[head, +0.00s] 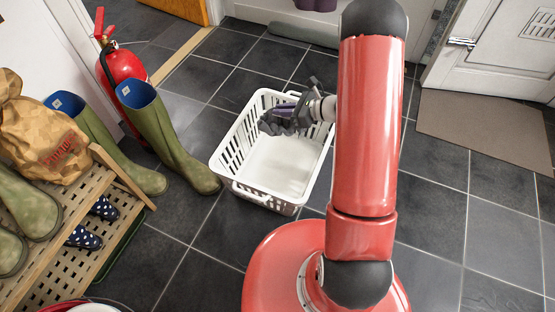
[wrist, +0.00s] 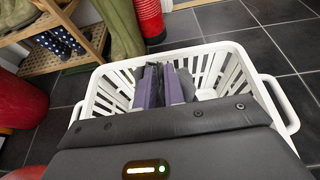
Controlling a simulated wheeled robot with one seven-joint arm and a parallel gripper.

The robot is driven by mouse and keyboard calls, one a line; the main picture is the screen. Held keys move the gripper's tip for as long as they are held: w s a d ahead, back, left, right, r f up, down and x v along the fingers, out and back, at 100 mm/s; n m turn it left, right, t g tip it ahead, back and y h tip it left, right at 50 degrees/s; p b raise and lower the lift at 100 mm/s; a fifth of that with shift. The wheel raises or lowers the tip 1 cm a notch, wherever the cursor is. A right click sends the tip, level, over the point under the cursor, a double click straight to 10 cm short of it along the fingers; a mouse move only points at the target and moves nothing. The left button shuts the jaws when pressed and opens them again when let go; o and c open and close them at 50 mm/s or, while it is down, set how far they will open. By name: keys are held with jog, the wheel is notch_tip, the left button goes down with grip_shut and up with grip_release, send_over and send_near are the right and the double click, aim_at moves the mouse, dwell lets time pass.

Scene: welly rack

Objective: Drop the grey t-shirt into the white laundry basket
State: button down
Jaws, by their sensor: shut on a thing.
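The white laundry basket (head: 262,189) stands on the dark tiled floor in the middle of the head view. It fills the middle of the wrist view (wrist: 255,85), and its bare white bottom shows in the head view. My gripper (head: 280,119) is over the far part of the basket, with purple and dark grey parts at its end. In the wrist view my gripper (wrist: 166,85) shows its purple fingers close together, inside the basket's outline. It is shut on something.
Green wellies (head: 172,140) stand left of the basket, beside a wooden rack (head: 82,200) with a paper bag (head: 45,135) and spotted boots (head: 85,238). A red fire extinguisher (head: 122,68) stands behind. A brown mat (head: 480,125) lies right; floor between is clear.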

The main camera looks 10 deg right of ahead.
aim_at(283, 119)
notch_tip(283, 119, down, 4)
jog(key=shift+f+b, duration=0.25)
jog(key=shift+b, duration=0.95)
jog(key=c, duration=1.4)
grip_release()
jog(key=shift+d+r, duration=0.1)
jog(key=p+v, duration=0.1)
jog(key=v, duration=0.6)
jog(key=shift+s+d+r, duration=0.1)
jog(key=shift+s+d, duration=0.1)
